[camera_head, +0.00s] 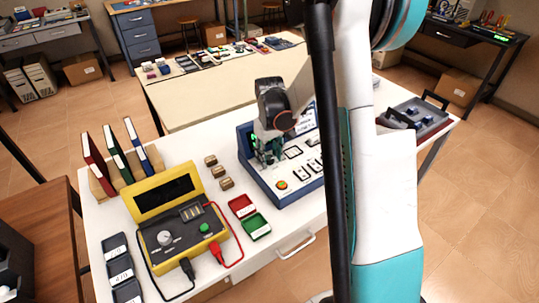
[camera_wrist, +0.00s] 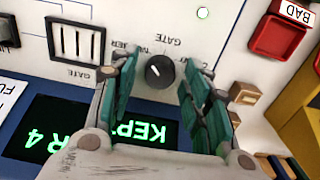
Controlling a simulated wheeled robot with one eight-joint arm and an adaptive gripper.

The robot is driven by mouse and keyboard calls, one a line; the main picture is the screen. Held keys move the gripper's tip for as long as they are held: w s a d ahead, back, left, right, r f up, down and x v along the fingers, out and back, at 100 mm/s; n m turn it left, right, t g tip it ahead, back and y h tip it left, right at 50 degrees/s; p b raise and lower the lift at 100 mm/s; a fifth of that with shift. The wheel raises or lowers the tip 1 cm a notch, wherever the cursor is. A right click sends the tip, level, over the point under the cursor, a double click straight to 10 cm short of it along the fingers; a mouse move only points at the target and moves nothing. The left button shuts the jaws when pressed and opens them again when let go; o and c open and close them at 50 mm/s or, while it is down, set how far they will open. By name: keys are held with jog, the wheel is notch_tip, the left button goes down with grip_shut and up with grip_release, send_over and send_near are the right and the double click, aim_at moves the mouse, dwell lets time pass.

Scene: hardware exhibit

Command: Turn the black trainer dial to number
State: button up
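The black trainer dial (camera_wrist: 159,71) sits on the pale panel of the blue-framed trainer (camera_head: 262,182). Its light pointer mark lies near the word GATE, and a partly covered word ending in "BER" is beside it. My gripper (camera_wrist: 156,78) is open, with one green finger on each side of the dial. I cannot tell whether either finger touches it. In the head view my gripper (camera_head: 268,148) is over the trainer's left part and hides the dial. A trainer display (camera_wrist: 150,133) shows green text, partly covered by my fingers.
A red BAD tray (camera_wrist: 280,38) and small wooden blocks (camera_wrist: 243,92) lie close by. A yellow meter case (camera_head: 175,225) with cables stands left of the trainer.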

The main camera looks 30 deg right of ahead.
aim_at(269, 158)
jog(key=shift+r, duration=0.15)
notch_tip(269, 158, up, 12)
dwell(0.7)
